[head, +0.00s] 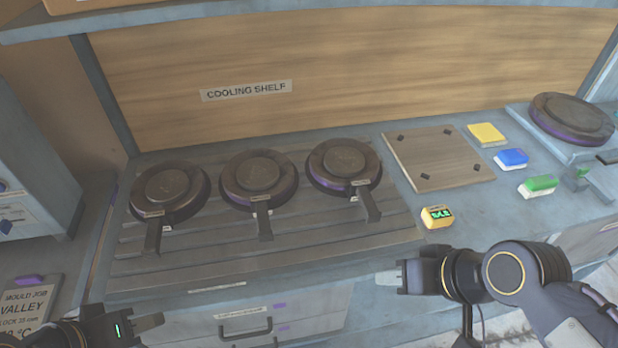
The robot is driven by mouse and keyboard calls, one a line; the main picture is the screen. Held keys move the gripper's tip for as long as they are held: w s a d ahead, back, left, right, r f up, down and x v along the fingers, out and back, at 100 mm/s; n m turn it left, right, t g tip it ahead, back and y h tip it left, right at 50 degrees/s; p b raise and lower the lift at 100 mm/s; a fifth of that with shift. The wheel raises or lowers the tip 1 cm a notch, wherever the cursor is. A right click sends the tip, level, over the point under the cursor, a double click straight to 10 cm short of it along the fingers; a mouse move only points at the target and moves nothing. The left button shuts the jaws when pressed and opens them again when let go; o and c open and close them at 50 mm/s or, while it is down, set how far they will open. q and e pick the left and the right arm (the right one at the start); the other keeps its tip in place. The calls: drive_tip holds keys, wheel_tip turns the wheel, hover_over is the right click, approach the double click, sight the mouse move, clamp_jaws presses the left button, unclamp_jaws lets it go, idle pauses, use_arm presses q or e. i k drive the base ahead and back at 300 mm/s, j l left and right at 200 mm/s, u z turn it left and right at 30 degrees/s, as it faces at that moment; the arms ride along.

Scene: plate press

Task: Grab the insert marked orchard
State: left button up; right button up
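Three round dark inserts with purple rims and short handles sit in a row on a slatted grey rack (280,240): a left one (168,190), a middle one (258,175) and a right one (345,160). Each has a small pale tag near its handle, too small to read, so I cannot tell which is marked orchard. My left gripper (158,322) is low at the left, in front of the rack and apart from the inserts. My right gripper (384,278) is at the rack's front right, below the right insert's handle. Neither visibly holds anything; finger openings are unclear.
A wooden board (438,158) lies right of the rack. Yellow (487,134), blue (511,158) and green (537,185) blocks and a yellow device with a green display (437,216) are nearby. Another round dark plate (571,118) is far right. A sign (26,308) reads "VALLEY".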

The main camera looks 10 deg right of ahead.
sight(257, 180)
drive_tip(key=u, duration=1.15)
drive_tip(key=k+l+u, duration=0.2)
drive_tip(key=l+u, duration=0.25)
drive_tip(key=k+l+u, duration=0.2)
drive_tip(key=u, duration=0.25)
drive_tip(key=k+l+u, duration=0.25)
drive_tip(key=u, duration=0.15)
drive_tip(key=k, duration=0.15)
